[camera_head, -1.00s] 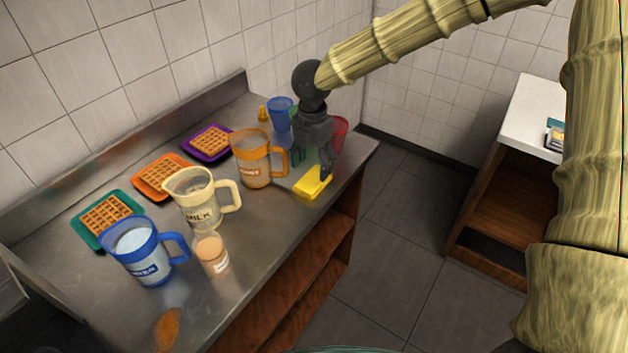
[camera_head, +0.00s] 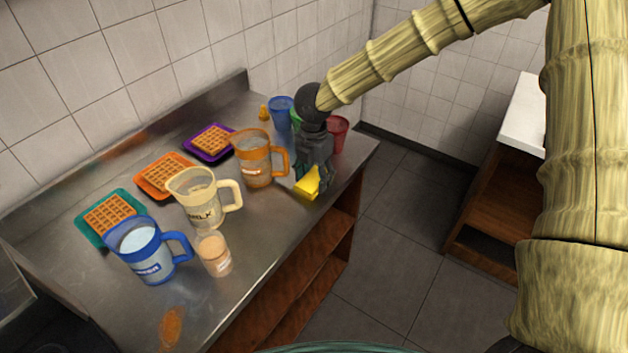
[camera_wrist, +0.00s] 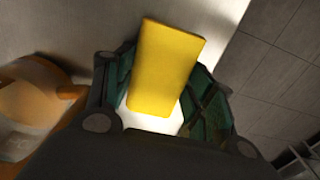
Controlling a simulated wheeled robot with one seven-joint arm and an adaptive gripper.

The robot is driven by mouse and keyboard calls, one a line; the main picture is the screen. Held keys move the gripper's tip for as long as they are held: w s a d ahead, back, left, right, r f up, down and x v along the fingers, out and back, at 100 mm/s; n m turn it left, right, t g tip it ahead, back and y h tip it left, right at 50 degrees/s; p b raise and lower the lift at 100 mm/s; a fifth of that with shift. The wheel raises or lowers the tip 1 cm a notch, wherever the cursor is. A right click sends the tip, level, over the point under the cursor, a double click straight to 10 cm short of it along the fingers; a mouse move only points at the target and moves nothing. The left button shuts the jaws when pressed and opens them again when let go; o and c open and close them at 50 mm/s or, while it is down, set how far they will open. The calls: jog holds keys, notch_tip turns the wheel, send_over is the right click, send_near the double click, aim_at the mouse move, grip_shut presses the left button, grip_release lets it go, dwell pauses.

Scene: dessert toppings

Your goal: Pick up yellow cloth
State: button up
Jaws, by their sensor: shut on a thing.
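The yellow cloth (camera_head: 307,183) is a small folded block at the right end of the metal counter, near its front edge. My gripper (camera_head: 318,182) points down there and is shut on the cloth. In the wrist view the cloth (camera_wrist: 165,68) sits between the two green-lined fingers of my gripper (camera_wrist: 160,95), tilted, its far part sticking out beyond them. I cannot tell whether the cloth still touches the counter.
An orange pitcher (camera_head: 253,160) stands just left of my gripper. Blue (camera_head: 281,112) and red (camera_head: 338,132) cups stand behind it. A cream milk pitcher (camera_head: 196,198), blue pitcher (camera_head: 148,250), small jar (camera_head: 213,254) and waffles on coloured plates fill the left.

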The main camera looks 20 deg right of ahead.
aim_at(314, 178)
jog(key=shift+r+b, duration=0.3)
jog(key=shift+r, duration=0.55)
jog(key=shift+r+b, duration=0.35)
jog(key=shift+r, duration=0.6)
jog(key=s+a+r+b, duration=0.1)
jog(key=s+a+b, duration=0.2)
jog(key=s, duration=1.2)
jog(key=shift+s+r, duration=0.2)
jog(key=shift+s, duration=0.15)
jog(key=o, duration=0.3)
jog(key=shift+c, duration=1.2)
